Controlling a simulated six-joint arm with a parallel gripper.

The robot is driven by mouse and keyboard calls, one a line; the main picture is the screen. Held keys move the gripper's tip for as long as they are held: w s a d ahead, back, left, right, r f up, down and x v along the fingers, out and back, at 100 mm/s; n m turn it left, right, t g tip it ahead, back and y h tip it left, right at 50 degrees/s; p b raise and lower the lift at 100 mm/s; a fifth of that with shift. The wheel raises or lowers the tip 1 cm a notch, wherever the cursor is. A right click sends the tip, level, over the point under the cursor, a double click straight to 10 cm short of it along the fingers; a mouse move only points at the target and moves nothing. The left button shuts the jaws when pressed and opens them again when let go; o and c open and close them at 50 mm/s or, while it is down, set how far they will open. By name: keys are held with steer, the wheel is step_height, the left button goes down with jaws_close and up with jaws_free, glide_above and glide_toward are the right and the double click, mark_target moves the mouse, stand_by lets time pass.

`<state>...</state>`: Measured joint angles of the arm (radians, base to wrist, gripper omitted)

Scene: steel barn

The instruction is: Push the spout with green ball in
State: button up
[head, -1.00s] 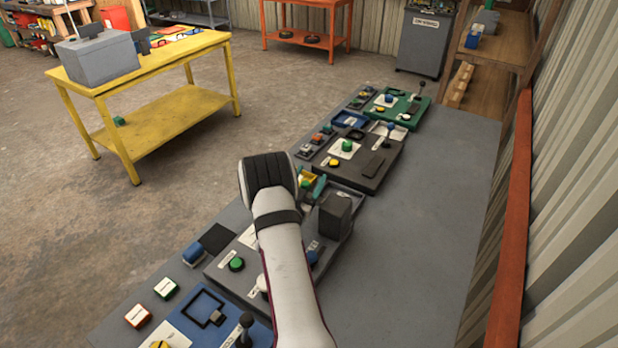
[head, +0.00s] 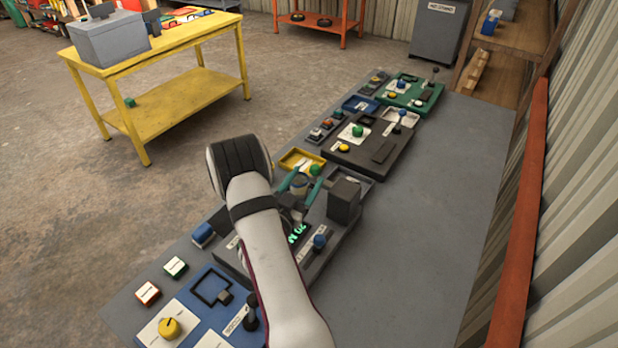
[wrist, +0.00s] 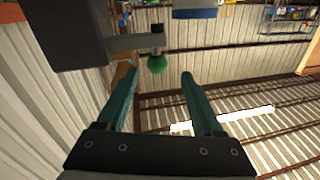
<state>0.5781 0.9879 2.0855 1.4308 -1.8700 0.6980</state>
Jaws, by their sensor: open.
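A grey block-shaped dispenser (head: 344,200) stands on the grey panel to the right of my gripper (head: 309,177). In the wrist view the dispenser (wrist: 75,35) is at the upper left, and a grey spout (wrist: 130,43) sticks out from it. The spout has a dark end piece with a green ball (wrist: 157,64). The ball appears between the tips of my gripper's two teal fingers (wrist: 160,75), which are apart. I cannot tell whether they touch it. A green ball (head: 315,169) shows near the fingertips in the head view. A pale cup-like shape (head: 299,185) shows between the fingers.
A yellow tray (head: 300,158) lies just beyond the fingers. A blue knob (head: 320,242) and green lit characters (head: 297,232) are on the panel near my arm. A dark panel (head: 370,150) with buttons lies farther back. The bench's right side (head: 440,210) is clear.

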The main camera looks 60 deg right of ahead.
steer(key=w+a+g, duration=0.4)
steer(key=a+g, duration=0.2)
steer(key=a, duration=0.6)
steer(key=s+d, duration=0.1)
steer(key=d, duration=0.4)
steer(key=s+d, duration=0.1)
steer(key=d, duration=0.3)
steer(key=s+d, duration=0.1)
steer(key=d, duration=0.4)
steer(key=shift+s+d+f, duration=0.1)
steer(key=shift+d+f, duration=0.2)
steer(key=shift+d, duration=0.05)
jaws_close()
